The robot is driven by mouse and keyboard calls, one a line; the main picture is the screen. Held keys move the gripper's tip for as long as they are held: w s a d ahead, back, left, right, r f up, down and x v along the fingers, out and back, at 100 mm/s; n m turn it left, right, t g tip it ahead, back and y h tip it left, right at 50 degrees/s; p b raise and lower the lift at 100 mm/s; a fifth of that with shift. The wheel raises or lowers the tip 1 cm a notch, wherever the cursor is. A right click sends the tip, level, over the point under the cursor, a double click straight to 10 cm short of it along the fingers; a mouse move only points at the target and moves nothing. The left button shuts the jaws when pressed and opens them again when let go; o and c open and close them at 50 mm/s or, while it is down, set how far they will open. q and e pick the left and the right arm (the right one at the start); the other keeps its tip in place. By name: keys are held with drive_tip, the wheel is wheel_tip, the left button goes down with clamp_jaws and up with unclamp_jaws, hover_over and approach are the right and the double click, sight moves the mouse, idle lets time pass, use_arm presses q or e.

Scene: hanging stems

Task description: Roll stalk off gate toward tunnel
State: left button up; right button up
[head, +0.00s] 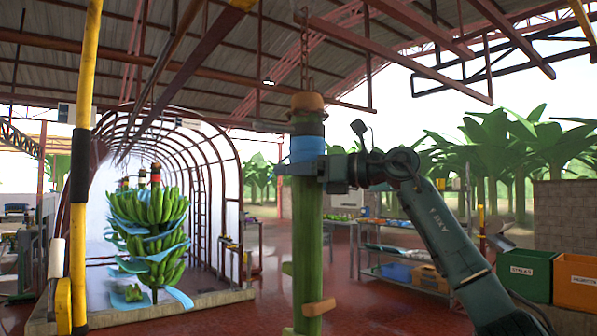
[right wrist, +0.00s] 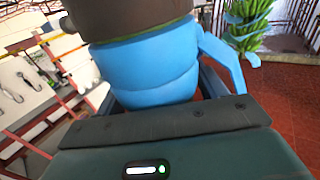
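A thick green stalk (head: 307,240) hangs upright from a chain (head: 305,60) in the middle of the head view. It has an orange-brown top (head: 307,102), and a blue band (head: 307,148) wraps its upper part. My right gripper (head: 302,169) closes around the stalk at the band, with fingers on both sides; the blue band also fills the gap in the right wrist view (right wrist: 145,75). The arched red-framed tunnel (head: 215,150) stands to the left. A yellow and black post (head: 84,100) stands nearer at left; I cannot tell if it is the gate. My left gripper is out of view.
A green banana bunch (head: 152,225) with blue sheets hangs at the tunnel mouth. Overhead rails run under the roof. Tables (head: 400,265) stand behind my right arm, with green (head: 524,275) and orange (head: 576,280) bins at right. Red floor (head: 225,318) between stalk and tunnel looks clear.

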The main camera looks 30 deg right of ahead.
drive_tip(key=c, duration=1.3)
drive_tip(key=shift+o, duration=0.2)
